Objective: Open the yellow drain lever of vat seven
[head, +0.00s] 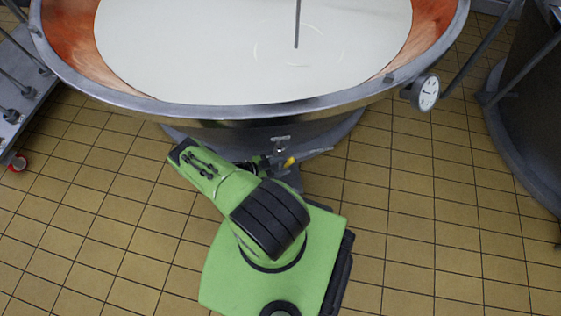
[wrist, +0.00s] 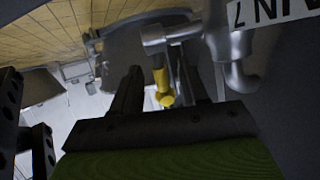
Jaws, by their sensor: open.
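Vat seven's big copper bowl (head: 65,40), with a steel rim, holds white liquid in the head view. Below its rim sits a metal drain fitting with a small yellow lever (head: 290,161). In the wrist view the yellow lever (wrist: 161,86) hangs from a grey metal valve (wrist: 165,38). My gripper (wrist: 160,78) is open, with one dark finger on each side of the lever. I cannot tell whether either finger touches it. In the head view my green arm hides most of the gripper.
A white label (wrist: 275,10) ending in 7 is above the pipe in the wrist view. A dial gauge (head: 427,93) sticks out at the vat's right rim. Another vat (head: 530,110) stands at right, a wheeled rack (head: 22,85) at left. The tiled floor (head: 430,240) is clear.

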